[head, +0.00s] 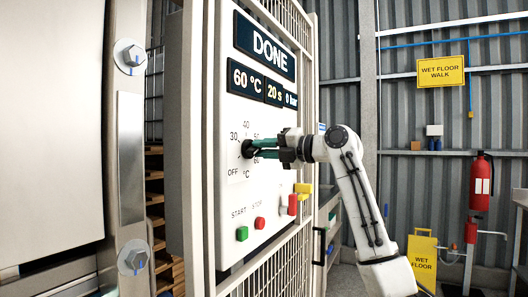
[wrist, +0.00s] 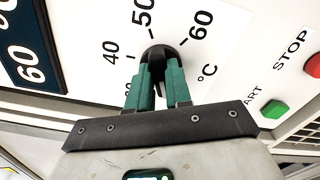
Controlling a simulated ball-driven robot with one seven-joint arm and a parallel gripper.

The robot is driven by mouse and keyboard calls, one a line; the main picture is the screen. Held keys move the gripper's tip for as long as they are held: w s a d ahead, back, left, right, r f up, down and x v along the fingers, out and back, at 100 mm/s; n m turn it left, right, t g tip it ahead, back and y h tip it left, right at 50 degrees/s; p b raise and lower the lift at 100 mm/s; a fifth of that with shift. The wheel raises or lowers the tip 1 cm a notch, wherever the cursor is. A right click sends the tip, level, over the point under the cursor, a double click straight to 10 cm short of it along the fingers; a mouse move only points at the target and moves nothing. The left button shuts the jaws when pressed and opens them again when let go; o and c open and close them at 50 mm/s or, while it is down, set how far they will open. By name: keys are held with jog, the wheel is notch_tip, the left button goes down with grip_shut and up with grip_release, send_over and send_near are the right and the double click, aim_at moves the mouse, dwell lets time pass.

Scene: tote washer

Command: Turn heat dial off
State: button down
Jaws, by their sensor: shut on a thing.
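The heat dial (head: 246,149) is a black knob on the white control panel, ringed by marks from OFF at lower left through 30, 40, 50 and 60 °C. My gripper (head: 257,148) reaches it from the right, its green fingers shut on the dial. In the wrist view the dial (wrist: 159,50) shows as a black rounded edge beyond the two green fingertips (wrist: 163,72), which sit on either side of it. The fingers hide most of the knob, and I cannot tell where its pointer stands. OFF is out of sight in the wrist view.
The display (head: 264,68) above reads DONE, 60 °C, 20 s, 0 bar. A wet floor sign (head: 422,262) stands at right.

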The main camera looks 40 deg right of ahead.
jog(key=shift+f+n, duration=0.2)
jog(key=shift+n, duration=0.3)
jog(key=c, duration=1.3)
grip_release()
jog(key=shift+c, duration=0.2)
jog(key=o, duration=0.3)
jog(key=shift+r, duration=0.15)
jog(key=v, duration=1)
jog(key=shift+s+b, duration=0.4)
jog(key=shift+b, duration=0.05)
jog(key=shift+d, duration=0.15)
